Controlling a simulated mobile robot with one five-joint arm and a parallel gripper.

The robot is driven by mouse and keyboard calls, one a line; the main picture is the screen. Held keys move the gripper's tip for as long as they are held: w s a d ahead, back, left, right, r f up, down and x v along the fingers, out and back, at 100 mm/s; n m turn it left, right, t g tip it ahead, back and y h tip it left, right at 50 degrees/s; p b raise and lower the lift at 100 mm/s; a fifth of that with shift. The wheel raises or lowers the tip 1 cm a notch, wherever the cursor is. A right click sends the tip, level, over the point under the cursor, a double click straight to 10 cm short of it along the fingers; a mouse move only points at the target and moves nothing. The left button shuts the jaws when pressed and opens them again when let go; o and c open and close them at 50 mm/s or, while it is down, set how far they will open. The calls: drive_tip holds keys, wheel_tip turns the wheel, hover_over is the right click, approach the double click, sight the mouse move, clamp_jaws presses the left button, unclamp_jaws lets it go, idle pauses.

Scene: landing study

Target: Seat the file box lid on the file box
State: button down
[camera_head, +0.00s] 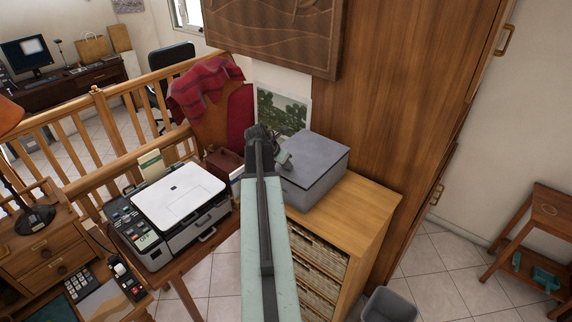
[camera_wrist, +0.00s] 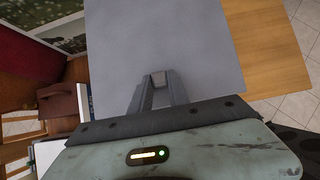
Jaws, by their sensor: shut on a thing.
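The grey file box (camera_head: 322,188) stands on the wooden drawer cabinet, beside the tall wooden wardrobe. The flat grey file box lid (camera_head: 316,155) lies over its top. In the head view I cannot make out a clear gap between lid and box, nor whether the lid is fully down. My gripper (camera_head: 285,158) is at the lid's near left edge, with my arm hiding part of the box's left side. In the wrist view the lid (camera_wrist: 165,35) fills the upper middle, and my gripper (camera_wrist: 159,80) is shut on a small part of it.
The drawer cabinet (camera_head: 362,208) has bare top to the right of the box. A framed picture (camera_head: 282,108) leans behind the box. A printer (camera_head: 178,205) stands on a table to the left. A grey bin (camera_head: 389,305) is on the floor by the cabinet.

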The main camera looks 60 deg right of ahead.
idle(0.3)
drive_tip(key=shift+f+b, duration=0.6)
drive_tip(key=shift+b, duration=0.05)
drive_tip(key=c, duration=1.2)
unclamp_jaws()
drive_tip(key=shift+o, duration=0.4)
drive_tip(key=shift+o, duration=1)
wheel_tip(320, 180, up, 7)
drive_tip(key=p, duration=0.7)
drive_tip(key=shift+r, duration=0.15)
